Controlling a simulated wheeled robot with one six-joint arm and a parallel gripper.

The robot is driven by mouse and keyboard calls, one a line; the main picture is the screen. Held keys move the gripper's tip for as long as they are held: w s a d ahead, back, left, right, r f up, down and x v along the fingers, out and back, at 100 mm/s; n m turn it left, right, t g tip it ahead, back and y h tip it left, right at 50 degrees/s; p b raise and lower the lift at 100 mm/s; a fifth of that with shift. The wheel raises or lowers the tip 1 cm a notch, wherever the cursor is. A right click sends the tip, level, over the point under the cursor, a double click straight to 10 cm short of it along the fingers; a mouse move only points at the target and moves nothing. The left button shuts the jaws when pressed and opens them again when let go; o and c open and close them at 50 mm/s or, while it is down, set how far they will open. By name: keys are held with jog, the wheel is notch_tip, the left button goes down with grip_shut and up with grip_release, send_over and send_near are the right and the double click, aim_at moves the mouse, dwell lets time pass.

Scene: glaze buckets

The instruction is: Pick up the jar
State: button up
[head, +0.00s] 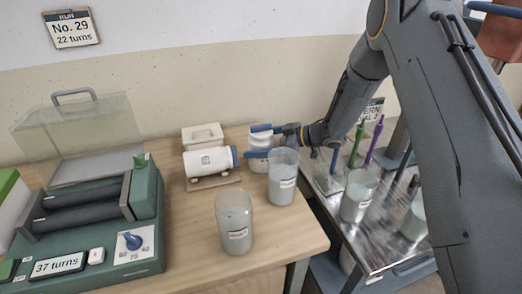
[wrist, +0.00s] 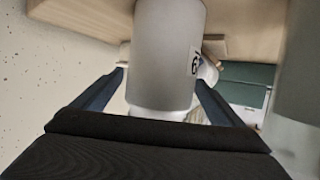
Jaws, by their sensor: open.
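A white jar (head: 258,143) stands upright on the wooden table near the wall, partly hidden behind a clear beaker. In the wrist view a pale jar (wrist: 167,55) with a numbered label stands between my two fingers. My gripper (head: 254,141) reaches in from the right with its blue fingers on either side of the standing jar. The fingers are open, and a gap shows beside the jar in the wrist view. A second white jar (head: 207,162) with a blue lid lies on its side on a small wooden cradle, just left of my gripper.
Clear beakers of grey glaze (head: 282,183) and (head: 235,222) stand in front of the jar. A white lidded box (head: 202,136) is behind. A green roller machine (head: 85,240) fills the left. A metal cart (head: 385,240) with beakers and brushes is right.

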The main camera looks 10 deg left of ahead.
jog(key=shift+p+x, duration=0.3)
jog(key=shift+x, duration=1.25)
jog(key=c, duration=1.4)
jog(key=shift+w+r, duration=0.1)
jog(key=shift+r, duration=0.05)
jog(key=shift+c, duration=0.4)
jog(key=shift+r+b, duration=0.95)
jog(key=shift+r, duration=4.25)
jog(key=shift+r+p, duration=1.9)
jog(key=shift+r, duration=0.95)
